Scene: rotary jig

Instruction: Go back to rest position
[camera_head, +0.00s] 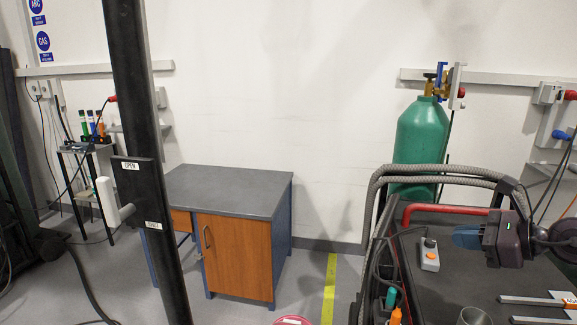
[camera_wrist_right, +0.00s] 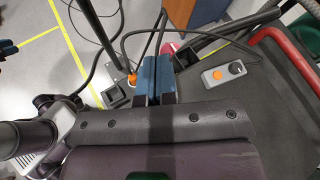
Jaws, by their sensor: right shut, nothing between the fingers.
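My right gripper (camera_head: 466,237) is at the right of the head view, above the dark bench top. Its blue fingers are shut together with nothing between them. They also show at the upper middle of the wrist view (camera_wrist_right: 154,78). A small grey control box (camera_head: 430,258) with an orange button lies on the bench just left of the fingertips. In the wrist view the box (camera_wrist_right: 224,75) is right of the fingers and apart from them. My left gripper is not in view.
The dark bench (camera_head: 455,285) has a red rail (camera_head: 445,209) and grey hoses (camera_head: 440,172) along its far side. A metal cup (camera_head: 474,316) stands near its front. A black post (camera_head: 150,160) with a white handle stands left. A desk (camera_head: 230,190) and green gas cylinder (camera_head: 420,140) stand behind.

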